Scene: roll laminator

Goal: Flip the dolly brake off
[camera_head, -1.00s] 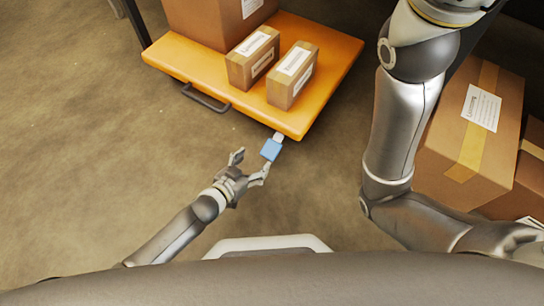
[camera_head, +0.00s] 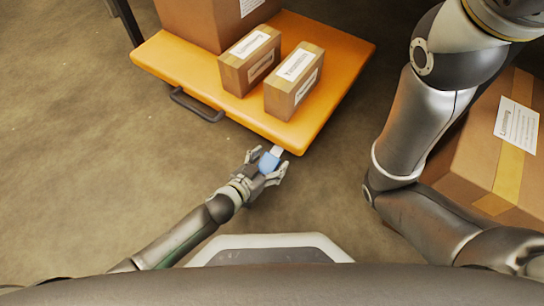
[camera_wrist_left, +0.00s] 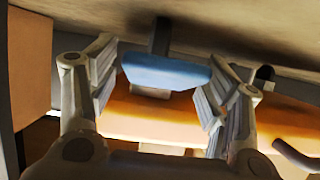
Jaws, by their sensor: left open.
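The orange dolly (camera_head: 190,62) stands at the top of the head view, carrying boxes. Its brake is a blue pedal (camera_head: 268,162) on a pale stem at the near corner. In the left wrist view the blue pedal (camera_wrist_left: 165,72) lies between the two fingers, with the orange deck (camera_wrist_left: 150,118) behind it. My left gripper (camera_head: 266,166) is open around the pedal, one finger on each side. In the wrist view the left gripper (camera_wrist_left: 160,88) shows a gap on its left side and a very small one on its right; contact is unclear. My right gripper is out of view.
A dark handle (camera_head: 197,104) juts from the dolly's near edge. Two small cartons (camera_head: 250,62) and a large box (camera_head: 205,22) sit on the deck. A taped carton (camera_head: 490,150) stands at right beside my right arm. The floor at left is clear.

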